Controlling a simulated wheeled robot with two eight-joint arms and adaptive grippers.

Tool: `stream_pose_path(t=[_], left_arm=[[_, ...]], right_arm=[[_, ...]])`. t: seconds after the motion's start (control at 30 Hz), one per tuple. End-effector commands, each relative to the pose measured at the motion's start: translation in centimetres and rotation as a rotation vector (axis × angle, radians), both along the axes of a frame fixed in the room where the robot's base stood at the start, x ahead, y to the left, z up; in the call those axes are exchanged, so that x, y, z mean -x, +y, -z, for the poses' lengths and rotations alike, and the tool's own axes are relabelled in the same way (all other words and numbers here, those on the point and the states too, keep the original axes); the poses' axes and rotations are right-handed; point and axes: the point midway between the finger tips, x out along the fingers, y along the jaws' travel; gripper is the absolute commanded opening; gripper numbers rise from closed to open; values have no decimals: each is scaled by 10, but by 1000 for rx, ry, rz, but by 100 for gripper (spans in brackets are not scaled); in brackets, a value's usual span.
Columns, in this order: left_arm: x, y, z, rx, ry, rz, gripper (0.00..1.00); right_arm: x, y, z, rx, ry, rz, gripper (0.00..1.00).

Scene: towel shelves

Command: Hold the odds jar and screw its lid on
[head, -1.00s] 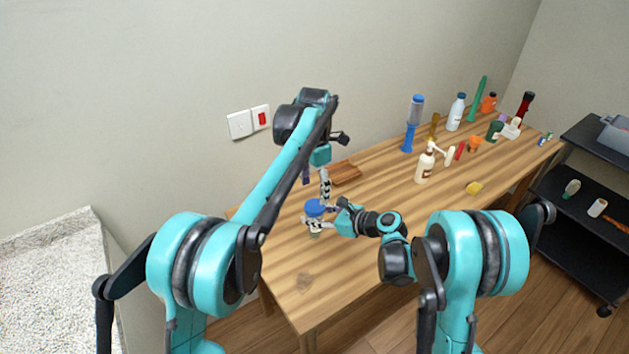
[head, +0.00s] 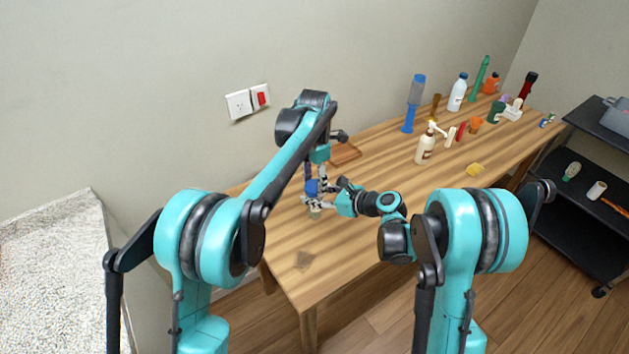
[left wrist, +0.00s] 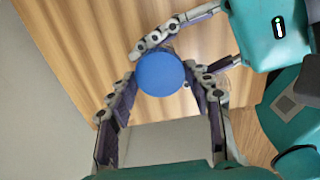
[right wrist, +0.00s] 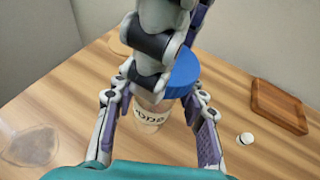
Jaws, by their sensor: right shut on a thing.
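The odds jar is clear with a white label (right wrist: 152,117) and stands upright on the table. Its blue lid (left wrist: 160,72) sits on top; it also shows in the head view (head: 311,187) and the right wrist view (right wrist: 184,75). I cannot tell how tightly it is seated. My right gripper (right wrist: 155,105) is shut on the jar, one finger on each side below the lid. My left gripper (left wrist: 160,80) is down at the lid from above, its fingers open on either side of it. Its finger hides part of the jar and lid in the right wrist view.
A flat see-through piece (right wrist: 32,147) lies to the left. A pump bottle (head: 426,145) and several other bottles stand farther right.

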Motion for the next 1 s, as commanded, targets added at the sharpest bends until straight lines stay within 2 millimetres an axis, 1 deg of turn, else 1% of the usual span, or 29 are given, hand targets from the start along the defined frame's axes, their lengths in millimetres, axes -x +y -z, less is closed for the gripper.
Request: stream_pose_path(t=[0.17,0.27,0.37,0.8,0.9,1.0], left_arm=[[0,0,0,0,0,14,16],[0,0,0,1,0,112,16],[0,0,0,1,0,316,16],[0,0,2,4,-5,1422,16],[0,0,2,5,-6,1652,16],[0,0,2,6,-6,1830,16]], right_arm=[[0,0,0,0,0,0,0],[0,0,0,0,0,0,0],[0,0,0,0,0,0,0],[0,0,0,-1,-1,0,0],[0,0,0,-1,-1,0,0],[0,0,0,-1,-1,0,0]])
